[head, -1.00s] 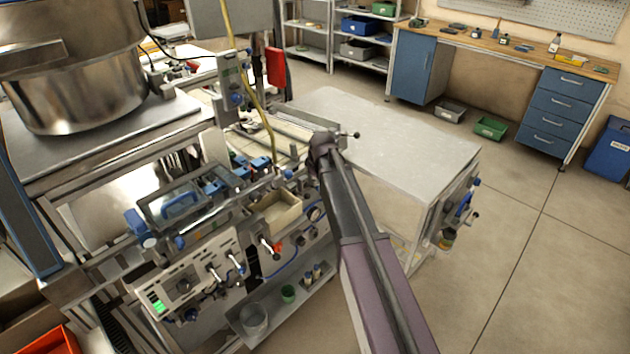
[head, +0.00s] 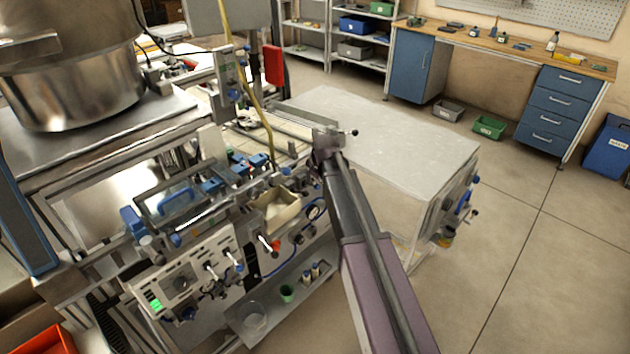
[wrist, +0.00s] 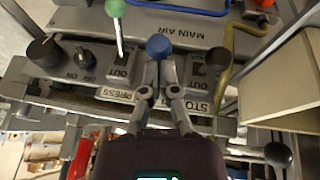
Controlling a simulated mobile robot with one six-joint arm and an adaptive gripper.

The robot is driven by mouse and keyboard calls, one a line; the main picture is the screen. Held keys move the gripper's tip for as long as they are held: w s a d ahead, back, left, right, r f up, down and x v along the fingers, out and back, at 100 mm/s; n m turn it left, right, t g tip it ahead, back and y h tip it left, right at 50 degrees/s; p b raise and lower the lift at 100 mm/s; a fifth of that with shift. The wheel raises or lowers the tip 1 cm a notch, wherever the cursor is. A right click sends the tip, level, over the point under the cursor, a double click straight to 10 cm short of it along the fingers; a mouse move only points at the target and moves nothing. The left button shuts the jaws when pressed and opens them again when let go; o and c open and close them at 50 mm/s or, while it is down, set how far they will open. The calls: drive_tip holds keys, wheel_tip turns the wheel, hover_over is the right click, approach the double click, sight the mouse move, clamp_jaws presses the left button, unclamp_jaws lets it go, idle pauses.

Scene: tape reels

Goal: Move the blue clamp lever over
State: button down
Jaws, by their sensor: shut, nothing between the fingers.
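In the wrist view a lever with a round blue knob (wrist: 158,46) stands on a grey panel whose labels appear upside down. I take it to be the blue clamp lever. My gripper (wrist: 160,82) is shut and empty, its fingertips right at the lever, just below the knob in the picture. I cannot tell if they touch it. The lever's stem is largely hidden by the knob and fingers. In the head view the gripper is hidden and the blue lever cannot be picked out with certainty.
A green-knobbed lever (wrist: 115,8) stands left of the blue one, with black rotary knobs (wrist: 45,48) further left. A black-tipped switch (wrist: 218,57) and a yellow hose (wrist: 236,45) are on the right. A beige bin (wrist: 290,85) stands at the right edge. The grey tabletop (head: 400,135) is clear.

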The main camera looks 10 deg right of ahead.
drive_tip(key=shift+s+d+f+t+y+b, duration=0.15)
drive_tip(key=shift+s+f+t+b, duration=0.15)
drive_tip(key=shift+b, duration=0.25)
drive_tip(key=shift+s+d+f+t+y+b, duration=0.1)
drive_tip(key=shift+f+t+y+b, duration=0.1)
drive_tip(key=shift+f+b, duration=0.25)
drive_tip(key=t+b, duration=0.1)
drive_tip(key=f+t+y+b, duration=0.1)
drive_tip(key=b, duration=0.1)
drive_tip(key=shift+s+d, duration=0.15)
drive_tip(key=shift+s, duration=0.05)
drive_tip(key=shift+r, duration=0.3)
drive_tip(key=shift+r+p, duration=0.5)
drive_tip(key=shift+p, duration=0.1)
drive_tip(key=shift+r, duration=0.15)
